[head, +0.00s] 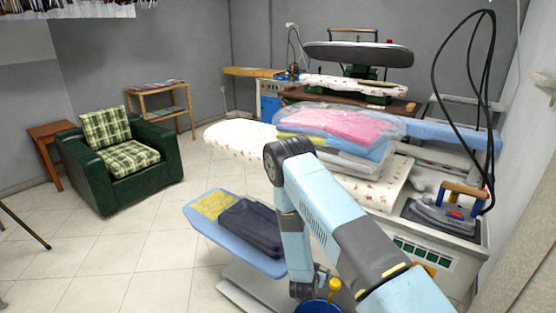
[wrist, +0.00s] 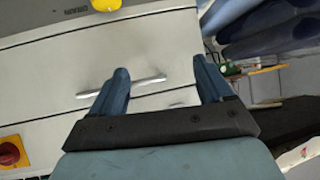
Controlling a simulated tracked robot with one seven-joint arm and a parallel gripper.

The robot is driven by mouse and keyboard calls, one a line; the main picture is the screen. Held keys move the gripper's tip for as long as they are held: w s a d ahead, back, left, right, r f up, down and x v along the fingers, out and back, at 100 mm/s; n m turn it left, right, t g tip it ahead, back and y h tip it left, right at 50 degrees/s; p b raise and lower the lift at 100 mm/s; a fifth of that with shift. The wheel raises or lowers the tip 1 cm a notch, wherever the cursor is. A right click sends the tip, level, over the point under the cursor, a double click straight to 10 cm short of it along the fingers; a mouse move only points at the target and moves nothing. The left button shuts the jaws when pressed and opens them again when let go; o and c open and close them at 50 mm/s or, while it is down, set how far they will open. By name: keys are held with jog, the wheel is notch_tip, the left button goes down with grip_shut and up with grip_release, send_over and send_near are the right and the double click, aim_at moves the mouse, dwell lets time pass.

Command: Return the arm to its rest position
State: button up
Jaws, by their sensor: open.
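My arm (head: 335,215) reaches from the lower right across the head view and bends down at its dark elbow joint. My gripper shows in the wrist view (wrist: 162,85), with its two blue fingers apart and nothing between them. Behind the fingers is a pale cabinet front (wrist: 50,75) with a metal handle (wrist: 122,86). In the head view the gripper end is low, near the bottom edge and mostly hidden by the arm.
A blue board (head: 200,222) with folded dark and yellow cloth stands left of my arm. The ironing table (head: 240,138) holds bagged clothes (head: 335,125). An iron (head: 445,212) sits at right. A green armchair (head: 120,160) is at left; the tiled floor between is clear.

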jog(key=w+a+r+g+y, duration=0.1)
jog(key=w+r+y, duration=0.1)
jog(key=r, duration=1.3)
jog(key=w+a+r+g+y, duration=0.1)
jog(key=w+a+r+y, duration=0.15)
jog(key=r, duration=1.25)
jog(key=s+d+r+n+y, duration=0.1)
jog(key=s+r, duration=0.2)
jog(key=r, duration=0.3)
jog(key=s+d+r+n+g, duration=0.1)
jog(key=s+r, duration=0.2)
jog(key=r, duration=0.3)
jog(key=s+d+r+n+y, duration=0.1)
jog(key=s+d+r, duration=0.15)
jog(key=r, duration=0.35)
jog(key=s+d+r+n, duration=0.1)
jog(key=s+r, duration=0.3)
jog(key=s, duration=0.5)
jog(key=s+d+r+g+h, duration=0.1)
jog(key=s+d+r, duration=0.2)
jog(key=s, duration=0.7)
jog(key=s+d+r+n+h, duration=0.1)
jog(key=s+d+r, duration=0.2)
jog(key=s+r, duration=0.3)
jog(key=s, duration=0.4)
jog(key=shift+r+n+g, duration=0.3)
jog(key=shift+r+g, duration=0.05)
jog(key=shift+g, duration=0.05)
jog(key=shift+c, duration=0.4)
